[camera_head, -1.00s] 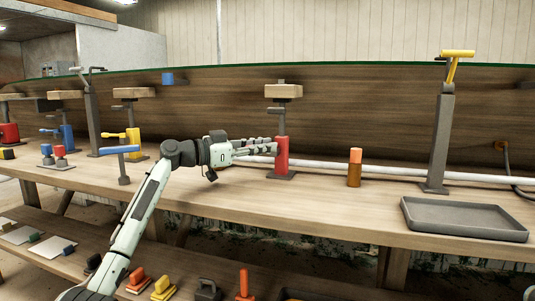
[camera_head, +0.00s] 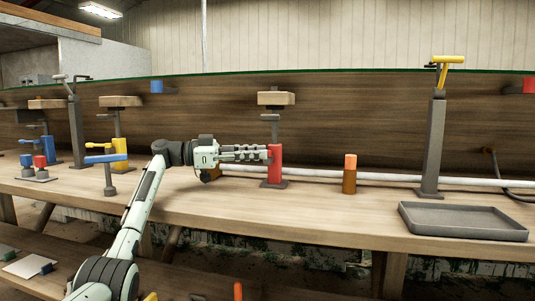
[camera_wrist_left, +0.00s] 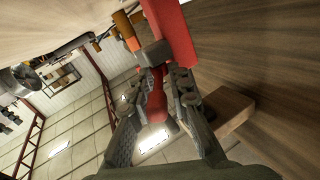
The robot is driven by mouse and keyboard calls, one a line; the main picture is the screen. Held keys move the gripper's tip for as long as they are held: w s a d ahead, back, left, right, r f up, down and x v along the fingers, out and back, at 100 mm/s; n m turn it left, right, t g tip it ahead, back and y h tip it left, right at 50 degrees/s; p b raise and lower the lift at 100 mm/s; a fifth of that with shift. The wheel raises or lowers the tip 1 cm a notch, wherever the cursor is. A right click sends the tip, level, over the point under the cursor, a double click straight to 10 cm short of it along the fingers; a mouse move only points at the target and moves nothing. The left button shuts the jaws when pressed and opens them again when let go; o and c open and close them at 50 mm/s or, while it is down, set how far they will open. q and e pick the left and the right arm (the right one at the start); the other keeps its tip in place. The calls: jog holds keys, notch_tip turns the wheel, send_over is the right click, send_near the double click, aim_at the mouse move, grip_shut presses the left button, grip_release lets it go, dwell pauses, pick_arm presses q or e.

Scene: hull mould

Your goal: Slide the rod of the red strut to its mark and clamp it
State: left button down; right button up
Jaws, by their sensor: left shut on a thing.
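The red strut (camera_head: 275,168) stands upright on the bench in front of the brown hull wall. Its grey rod (camera_head: 275,130) rises from the red body to a wooden pad (camera_head: 276,98). My left gripper (camera_head: 264,153) reaches in from the left at the top of the red body. In the left wrist view, my left gripper (camera_wrist_left: 158,105) is shut on a red lever (camera_wrist_left: 156,98) beside the strut's grey collar (camera_wrist_left: 155,53). The pad also shows there (camera_wrist_left: 228,108). I cannot make out a mark on the rod. My right gripper is out of view.
An orange-topped brown cylinder (camera_head: 350,174) stands right of the strut. A grey tray (camera_head: 463,222) lies at the right, near a grey post (camera_head: 434,145) with a yellow handle. A blue-handled stand (camera_head: 107,170) is at the left. A white pipe (camera_head: 385,177) runs behind.

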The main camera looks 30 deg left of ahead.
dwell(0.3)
pick_arm(q)
jog(key=c, duration=1.5)
grip_release()
jog(key=shift+c, duration=0.2)
jog(key=shift+d, duration=0.1)
